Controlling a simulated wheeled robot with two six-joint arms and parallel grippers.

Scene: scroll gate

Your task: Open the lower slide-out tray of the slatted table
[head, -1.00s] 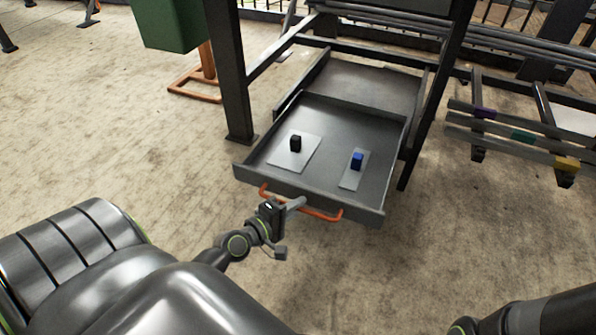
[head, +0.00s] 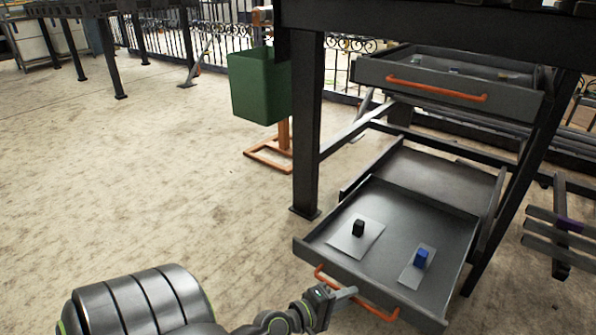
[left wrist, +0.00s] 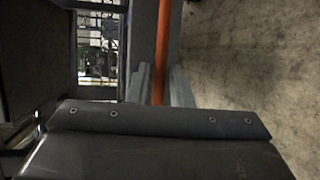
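The lower tray (head: 395,205) of the slatted table is slid well out toward me in the head view. Its front panel carries an orange bar handle (head: 380,311). My left gripper (head: 346,293) is at this handle, left of its middle. In the left wrist view the orange handle (left wrist: 160,82) runs between the two fingers (left wrist: 160,88), which look closed on it. A black block (head: 358,228) and a blue block (head: 421,258) stand on light plates inside the tray. My right gripper is not in view.
An upper tray (head: 432,92) with its own orange handle is above the lower one. A table leg (head: 307,125) stands left of the trays. A green bin (head: 262,86) on an orange stand is behind it. A slatted bench (head: 560,228) is at right.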

